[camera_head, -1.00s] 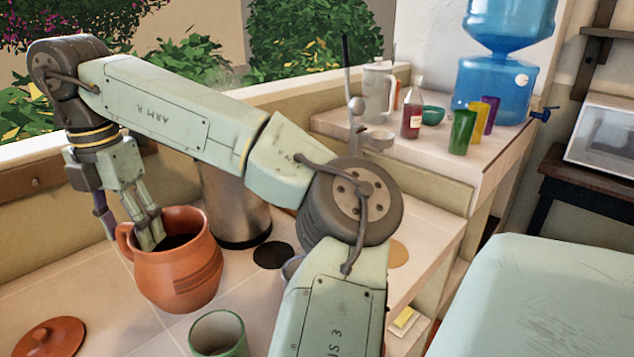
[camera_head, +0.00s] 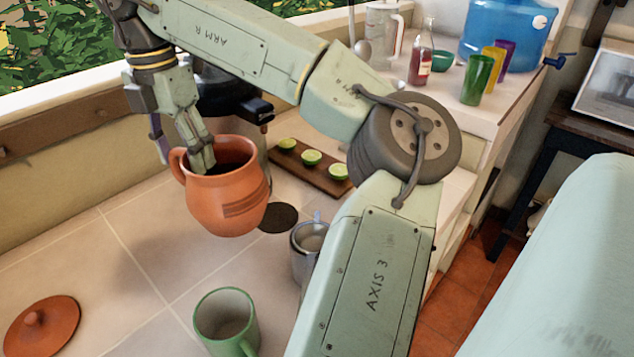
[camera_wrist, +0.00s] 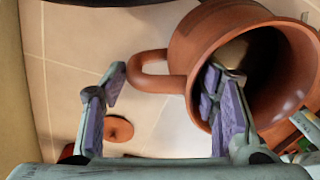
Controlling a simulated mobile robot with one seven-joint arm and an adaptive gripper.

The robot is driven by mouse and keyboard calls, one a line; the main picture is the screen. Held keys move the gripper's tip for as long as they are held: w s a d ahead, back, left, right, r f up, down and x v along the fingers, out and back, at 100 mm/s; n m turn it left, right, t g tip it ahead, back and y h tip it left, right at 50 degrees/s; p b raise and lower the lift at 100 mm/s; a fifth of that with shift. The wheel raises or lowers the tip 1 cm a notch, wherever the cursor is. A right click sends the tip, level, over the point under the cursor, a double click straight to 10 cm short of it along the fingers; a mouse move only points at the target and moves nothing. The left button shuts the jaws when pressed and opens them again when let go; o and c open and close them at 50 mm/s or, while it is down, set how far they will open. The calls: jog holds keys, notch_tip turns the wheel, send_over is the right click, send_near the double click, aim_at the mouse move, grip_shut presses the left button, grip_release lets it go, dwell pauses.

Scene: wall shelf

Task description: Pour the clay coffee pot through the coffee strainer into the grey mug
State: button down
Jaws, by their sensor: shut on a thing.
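The clay coffee pot (camera_head: 225,205) is held above the tiled counter, roughly upright, with its handle to the left. My gripper (camera_head: 203,165) is shut on it at the handle-side rim. The wrist view shows the pot (camera_wrist: 205,45) with one finger over its open mouth and the other beyond the handle. A small grey mug (camera_head: 303,262) stands on the counter to the right of the pot, partly hidden by my arm. A light interior or insert shows at its top; I cannot tell whether this is the coffee strainer.
A green mug (camera_head: 228,318) stands in front and a clay lid (camera_head: 42,325) lies at the left. A board with cut limes (camera_head: 312,168) and a dark-topped appliance (camera_head: 232,100) are behind. Bottle (camera_head: 420,65) and coloured cups (camera_head: 478,78) stand on the raised shelf.

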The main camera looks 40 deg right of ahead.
aim_at(216, 185)
jog(key=shift+s+r, duration=0.15)
jog(key=shift+s+d+r+t+y, duration=0.2)
jog(key=shift+s+r+t+y, duration=0.05)
jog(key=shift+s+r+t, duration=0.25)
jog(key=shift+s+d+r+t+y, duration=0.25)
jog(key=shift+r+t, duration=0.15)
jog(key=shift+t, duration=0.2)
jog(key=s+d+r+t+y, duration=0.2)
jog(key=s+t, duration=0.3)
jog(key=shift+r+b, duration=0.3)
jog(key=shift+r, duration=0.05)
jog(key=shift+d, duration=0.1)
jog(key=shift+s+d+r+t+y, duration=0.2)
jog(key=shift+s+t+y, duration=0.1)
jog(key=shift+s, duration=0.1)
jog(key=shift+s+d+r+t+y, duration=0.2)
jog(key=shift+s+t+y, duration=0.1)
jog(key=shift+s+t, duration=0.35)
jog(key=shift+s+d+t, duration=0.3)
jog(key=shift+s+t, duration=0.2)
jog(key=shift+t, duration=0.15)
dwell(1.3)
